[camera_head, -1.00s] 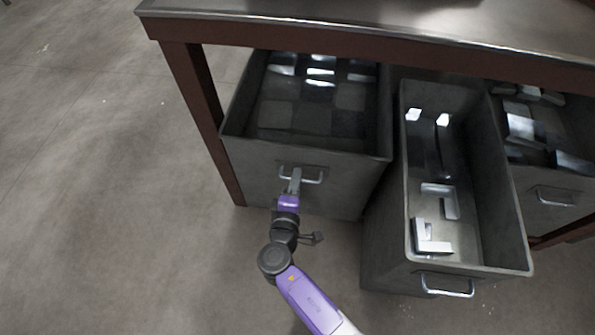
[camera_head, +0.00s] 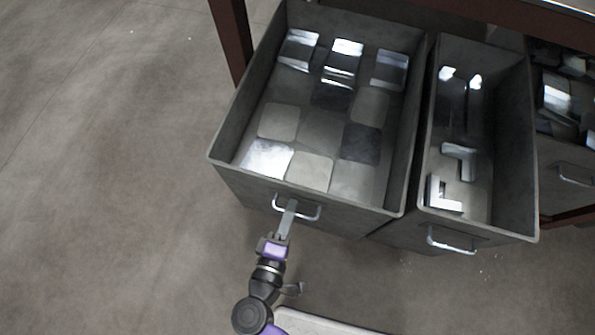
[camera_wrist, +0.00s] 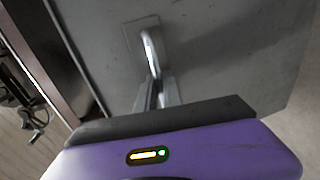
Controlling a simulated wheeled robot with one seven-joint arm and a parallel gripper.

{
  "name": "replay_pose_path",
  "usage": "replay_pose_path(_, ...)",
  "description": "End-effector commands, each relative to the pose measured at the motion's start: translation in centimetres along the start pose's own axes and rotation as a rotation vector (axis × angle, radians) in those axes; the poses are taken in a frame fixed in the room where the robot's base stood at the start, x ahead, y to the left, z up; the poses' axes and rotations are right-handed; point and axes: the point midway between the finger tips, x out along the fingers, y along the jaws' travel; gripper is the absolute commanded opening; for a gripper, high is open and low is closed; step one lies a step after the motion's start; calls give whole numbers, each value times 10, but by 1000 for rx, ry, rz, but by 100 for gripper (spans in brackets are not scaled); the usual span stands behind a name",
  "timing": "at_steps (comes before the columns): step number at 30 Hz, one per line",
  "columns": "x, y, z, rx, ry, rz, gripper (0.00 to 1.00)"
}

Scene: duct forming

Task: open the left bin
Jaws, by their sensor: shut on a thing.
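The left bin (camera_head: 215,140) is a grey metal drawer, pulled well out from under the workbench, with its top open. Flat square metal pieces lie on its floor, several of them shiny. Its bar handle (camera_head: 312,214) is on the front face. My gripper (camera_head: 289,211) is shut on this handle. In the wrist view the fingers (camera_wrist: 157,92) close around the handle (camera_wrist: 150,50) against the grey front face. The exact contact is partly hidden by the fingers.
A middle bin (camera_head: 530,190) with L-shaped metal pieces also stands out, close beside the left bin. A right bin (camera_head: 568,150) sits under the workbench (camera_head: 545,22). A brown table leg (camera_head: 231,40) stands behind. The floor (camera_head: 90,200) at left is clear.

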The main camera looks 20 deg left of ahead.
Motion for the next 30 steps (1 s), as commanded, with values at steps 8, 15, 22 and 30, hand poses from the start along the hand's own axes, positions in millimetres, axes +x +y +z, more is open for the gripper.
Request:
replay_pose_path(8,-30,-8,1,-1,-4,-3,0)
replay_pose_path(15,-35,-9,2,-1,-5,-3,0)
replay_pose_path(22,-35,-9,2,-1,-5,-3,0)
replay_pose_path(30,-35,-8,1,0,-3,-2,32)
